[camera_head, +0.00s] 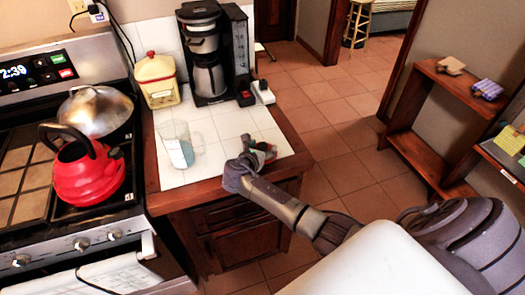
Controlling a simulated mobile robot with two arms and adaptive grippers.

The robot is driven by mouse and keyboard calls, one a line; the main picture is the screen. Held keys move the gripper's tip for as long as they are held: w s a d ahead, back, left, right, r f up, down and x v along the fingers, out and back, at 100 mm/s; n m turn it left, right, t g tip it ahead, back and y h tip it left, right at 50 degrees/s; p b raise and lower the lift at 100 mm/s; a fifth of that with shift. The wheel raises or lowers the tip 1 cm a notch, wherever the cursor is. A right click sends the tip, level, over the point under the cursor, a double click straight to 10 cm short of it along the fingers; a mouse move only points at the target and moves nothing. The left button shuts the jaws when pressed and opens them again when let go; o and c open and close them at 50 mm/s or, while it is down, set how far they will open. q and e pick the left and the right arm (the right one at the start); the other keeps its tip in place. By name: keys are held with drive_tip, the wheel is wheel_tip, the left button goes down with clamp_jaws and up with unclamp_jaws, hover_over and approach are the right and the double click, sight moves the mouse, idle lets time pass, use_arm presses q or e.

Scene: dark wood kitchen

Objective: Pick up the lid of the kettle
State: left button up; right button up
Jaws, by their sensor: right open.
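A red kettle (88,180) with a black arched handle sits on the stove at the left. Its top is partly hidden by the handle, and I cannot make out a separate lid there. A shiny silver dome with a knob (97,112) rests on the stove just behind it. My right gripper (262,148) is open over the right front part of the tiled counter, well to the right of the kettle and apart from it. Something small, green and red lies right by its fingers. My left gripper is not in view.
A clear measuring cup (177,145) stands on the white-tiled counter (220,172) between the kettle and my right gripper. A cream canister (156,80) and a black coffee maker (210,60) stand behind. A wooden shelf (405,120) is at the right.

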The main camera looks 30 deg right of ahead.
drive_tip(key=shift+c, duration=0.3)
clamp_jaws()
